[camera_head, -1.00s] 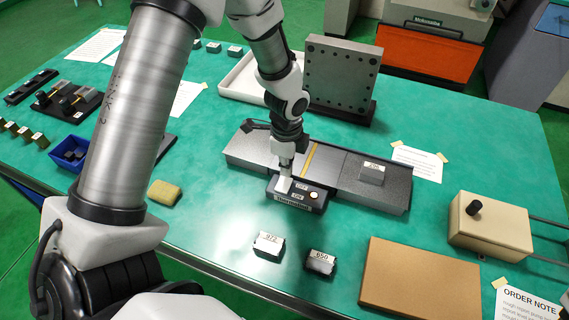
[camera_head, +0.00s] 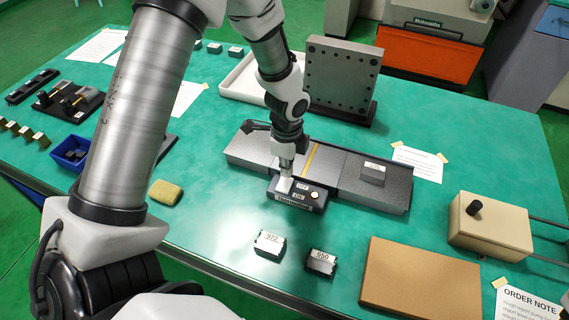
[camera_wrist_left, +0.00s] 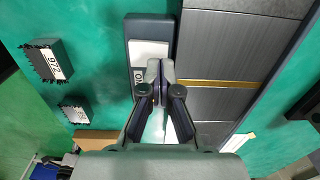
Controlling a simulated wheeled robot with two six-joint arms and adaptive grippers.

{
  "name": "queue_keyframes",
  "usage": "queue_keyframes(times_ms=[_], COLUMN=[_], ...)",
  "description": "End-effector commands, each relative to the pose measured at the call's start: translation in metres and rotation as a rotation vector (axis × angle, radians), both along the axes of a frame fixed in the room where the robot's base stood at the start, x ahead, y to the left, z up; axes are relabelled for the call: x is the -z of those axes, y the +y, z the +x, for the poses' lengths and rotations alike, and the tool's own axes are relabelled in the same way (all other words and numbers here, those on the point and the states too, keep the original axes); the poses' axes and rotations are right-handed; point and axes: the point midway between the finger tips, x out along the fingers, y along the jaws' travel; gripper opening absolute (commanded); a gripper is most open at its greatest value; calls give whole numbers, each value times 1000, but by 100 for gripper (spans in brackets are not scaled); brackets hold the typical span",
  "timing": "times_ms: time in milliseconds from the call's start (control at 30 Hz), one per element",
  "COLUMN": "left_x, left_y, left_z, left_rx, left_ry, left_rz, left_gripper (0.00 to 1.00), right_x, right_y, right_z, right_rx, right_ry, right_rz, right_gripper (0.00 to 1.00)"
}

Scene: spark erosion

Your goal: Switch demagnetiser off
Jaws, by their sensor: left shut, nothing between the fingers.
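The demagnetiser (camera_head: 340,174) is a long, low grey unit with a yellow stripe across its top. In the left wrist view the closed fingertips (camera_wrist_left: 160,68) lie over the switch box (camera_wrist_left: 150,32), beside a white label. They hide part of the box, and I cannot tell whether they touch it. My right gripper is not in view.
Blocks marked 972 (camera_head: 269,244) and 550 (camera_head: 321,262) lie in front of the switch box. A grey block (camera_head: 372,173) rests on the unit's right part. A brown board (camera_head: 420,280) and a beige box (camera_head: 490,222) are at right. A dark plate (camera_head: 341,75) stands behind.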

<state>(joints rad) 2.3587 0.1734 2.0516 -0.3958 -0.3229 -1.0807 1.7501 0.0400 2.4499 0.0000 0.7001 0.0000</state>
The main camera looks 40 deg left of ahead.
Motion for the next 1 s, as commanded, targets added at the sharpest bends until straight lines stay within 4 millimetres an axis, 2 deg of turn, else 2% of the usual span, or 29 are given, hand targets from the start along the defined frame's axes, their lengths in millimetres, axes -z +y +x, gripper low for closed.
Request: queue_keyframes(times_ms=[1000], left_x=[10], left_y=[0], left_z=[0], left_rx=[0], left_ry=[0], left_rz=[0], left_gripper=[0], right_x=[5], right_y=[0], right_z=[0], right_rx=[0], right_ry=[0], right_rz=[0], right_gripper=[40])
